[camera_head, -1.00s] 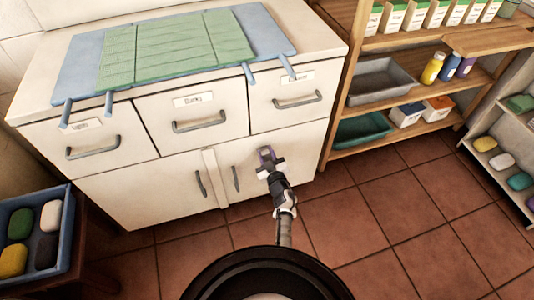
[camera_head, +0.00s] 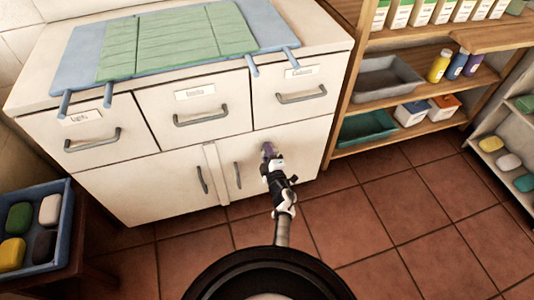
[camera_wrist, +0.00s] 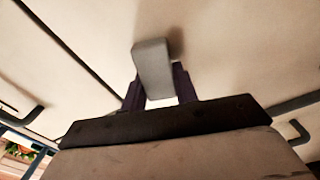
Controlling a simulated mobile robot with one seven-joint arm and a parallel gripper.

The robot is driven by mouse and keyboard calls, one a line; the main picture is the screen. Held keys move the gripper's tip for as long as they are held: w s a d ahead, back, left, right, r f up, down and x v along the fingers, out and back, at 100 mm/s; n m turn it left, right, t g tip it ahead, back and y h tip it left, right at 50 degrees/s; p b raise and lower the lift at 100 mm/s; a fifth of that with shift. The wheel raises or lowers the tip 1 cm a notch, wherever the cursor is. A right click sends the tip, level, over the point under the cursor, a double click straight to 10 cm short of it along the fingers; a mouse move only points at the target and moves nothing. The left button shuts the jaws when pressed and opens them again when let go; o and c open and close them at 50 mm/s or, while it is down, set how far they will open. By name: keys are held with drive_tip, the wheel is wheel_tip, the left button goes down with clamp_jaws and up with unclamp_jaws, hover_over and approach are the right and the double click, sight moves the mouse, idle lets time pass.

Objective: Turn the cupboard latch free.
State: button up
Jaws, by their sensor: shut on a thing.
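The cupboard under the drawers has two cream doors. The right door (camera_head: 305,160) carries the latch, a grey tab (camera_wrist: 152,68) seen close up in the wrist view, standing against the door face. My gripper (camera_wrist: 158,84) has its dark purple fingers on both sides of the tab, shut on it. In the head view my gripper (camera_head: 268,149) is at the upper part of the right door and hides the latch. The right door's vertical handle (camera_head: 238,175) is to the left of my gripper. The doors look closed.
Three drawers with grey handles, one just above my gripper (camera_head: 301,95), stick out slightly. A wooden shelf unit (camera_head: 345,95) stands close on the right. A blue soap crate (camera_head: 70,215) is at the left. The tiled floor (camera_head: 400,220) in front is clear.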

drive_tip(key=shift+f+n+b, duration=0.15)
drive_tip(key=shift+n+b, duration=0.2)
drive_tip(key=shift+n, duration=0.5)
drive_tip(key=shift+f+n+b, duration=0.15)
drive_tip(key=shift+n+b, duration=0.15)
drive_tip(key=shift+n, duration=0.55)
drive_tip(key=o, duration=1)
drive_tip(key=shift+s, duration=0.1)
